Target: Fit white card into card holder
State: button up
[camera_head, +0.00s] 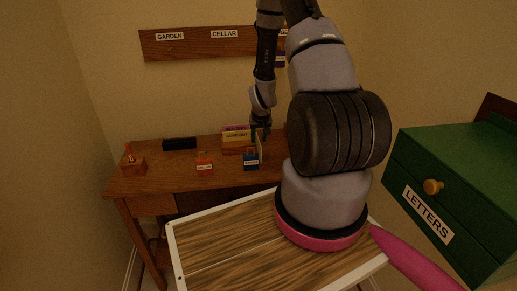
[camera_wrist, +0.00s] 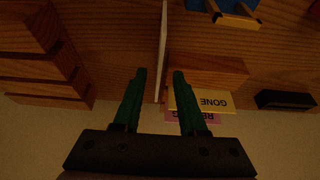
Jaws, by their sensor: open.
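The white card (camera_wrist: 161,40) stands on edge in the wrist view, seen as a thin pale strip. Its near end lies between the two green fingers of my gripper (camera_wrist: 159,78), which are open with a gap on each side. In the head view my gripper (camera_head: 261,131) is over the desk, with the thin upright card (camera_head: 260,148) below it. A wooden card holder (camera_wrist: 215,68) is just right of the card in the wrist view. A yellow card (camera_wrist: 208,101) and a pink card (camera_wrist: 195,118) stand at it, their lettering partly hidden. The yellow card also shows in the head view (camera_head: 236,135).
Stepped wooden slats (camera_wrist: 45,70) are left of my gripper. A green LETTERS cabinet (camera_head: 440,180) stands right.

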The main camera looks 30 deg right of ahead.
aim_at(258, 139)
jog(key=x, duration=0.3)
jog(key=shift+d+f, duration=0.1)
jog(key=shift+c, duration=0.3)
grip_shut()
